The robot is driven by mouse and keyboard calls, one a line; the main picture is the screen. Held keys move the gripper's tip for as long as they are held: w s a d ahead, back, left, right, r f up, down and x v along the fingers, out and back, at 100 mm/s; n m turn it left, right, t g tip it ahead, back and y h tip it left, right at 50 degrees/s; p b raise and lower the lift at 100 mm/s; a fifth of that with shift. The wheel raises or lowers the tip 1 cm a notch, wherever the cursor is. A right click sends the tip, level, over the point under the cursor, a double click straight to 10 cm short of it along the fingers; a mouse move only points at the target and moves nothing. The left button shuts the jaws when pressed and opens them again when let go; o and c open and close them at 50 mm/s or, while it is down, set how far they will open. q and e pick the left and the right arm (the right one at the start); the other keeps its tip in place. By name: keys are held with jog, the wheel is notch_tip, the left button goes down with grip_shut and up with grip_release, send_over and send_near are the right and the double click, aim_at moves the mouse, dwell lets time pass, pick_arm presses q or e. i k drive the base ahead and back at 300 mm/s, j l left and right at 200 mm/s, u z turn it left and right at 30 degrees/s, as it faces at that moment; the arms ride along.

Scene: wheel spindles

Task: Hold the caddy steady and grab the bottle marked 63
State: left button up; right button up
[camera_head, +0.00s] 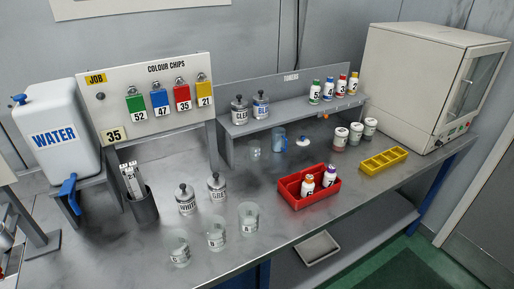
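A red caddy (290,203) sits on the grey workbench, right of the middle. Two small white bottles stand in it: one with an orange cap (307,187) on the left and one with a purple cap (329,178) on the right. Their labels carry dark digits too small to read surely, so I cannot tell which one is marked 63. The left part of the caddy looks empty. Neither of my grippers is in view, and nothing touches the caddy.
Clear beakers (216,235) stand in front, near lidded jars (186,203). A shelf (275,119) behind holds several colour-capped bottles. Lidded cups (340,139) and a yellow tray (383,162) lie right. A water tank (55,130) stands left. Bench around the caddy's front is clear.

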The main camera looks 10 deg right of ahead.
aim_at(307, 188)
jog(key=i+l+u, duration=0.1)
jog(key=l+u, duration=0.35)
jog(key=l, duration=0.25)
jog(key=l+u, duration=0.45)
jog(key=l, duration=0.25)
jog(key=k+l+u, duration=0.1)
jog(key=l+u, duration=0.35)
jog(key=l, duration=0.25)
